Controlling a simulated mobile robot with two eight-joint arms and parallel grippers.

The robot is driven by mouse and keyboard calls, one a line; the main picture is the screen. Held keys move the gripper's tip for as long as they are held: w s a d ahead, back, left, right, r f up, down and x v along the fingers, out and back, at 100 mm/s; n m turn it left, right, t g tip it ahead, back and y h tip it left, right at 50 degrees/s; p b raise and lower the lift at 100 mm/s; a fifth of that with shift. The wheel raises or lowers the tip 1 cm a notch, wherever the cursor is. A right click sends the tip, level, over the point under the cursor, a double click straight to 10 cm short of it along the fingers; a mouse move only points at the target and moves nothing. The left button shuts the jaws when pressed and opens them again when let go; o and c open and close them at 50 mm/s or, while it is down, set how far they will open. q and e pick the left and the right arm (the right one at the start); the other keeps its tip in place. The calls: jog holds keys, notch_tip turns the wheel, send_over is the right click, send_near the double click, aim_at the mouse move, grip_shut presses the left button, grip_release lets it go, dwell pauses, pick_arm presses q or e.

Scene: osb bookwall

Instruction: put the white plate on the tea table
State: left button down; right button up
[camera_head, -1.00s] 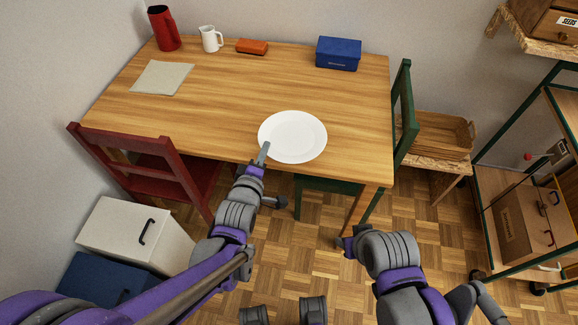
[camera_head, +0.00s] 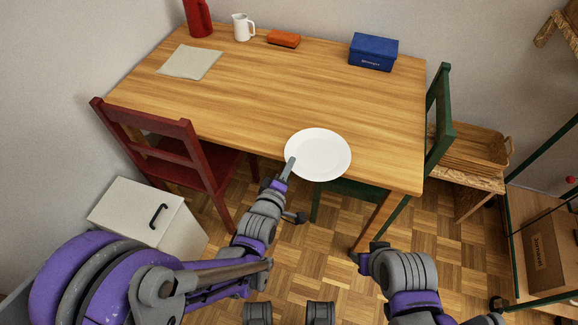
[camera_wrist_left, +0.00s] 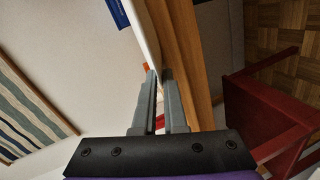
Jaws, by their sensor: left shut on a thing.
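The white plate (camera_head: 320,153) is at the front edge of the wooden table (camera_head: 270,85) and overhangs it towards me. My left gripper (camera_head: 289,168) is shut on the plate's near left rim. In the left wrist view the gripper's fingers (camera_wrist_left: 158,85) close around the thin plate (camera_wrist_left: 139,25), seen edge-on beside the table's wooden edge (camera_wrist_left: 186,45). I cannot tell whether the plate touches the tabletop. My right gripper (camera_head: 360,262) is low, in front of the table on the right; its fingers are too small to read. No separate tea table can be made out.
A red chair (camera_head: 150,145) stands at the table's front left, a green chair (camera_head: 440,115) at its right. A white drawer box (camera_head: 137,212) is on the floor at left. A red jug, white pitcher, orange box and blue box (camera_head: 373,52) stand along the table's back.

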pick_arm(q)
jog(key=shift+f, duration=0.15)
jog(key=c, duration=1)
grip_release()
jog(key=p+v, duration=0.1)
jog(key=v, duration=1.1)
jog(key=shift+r, duration=0.2)
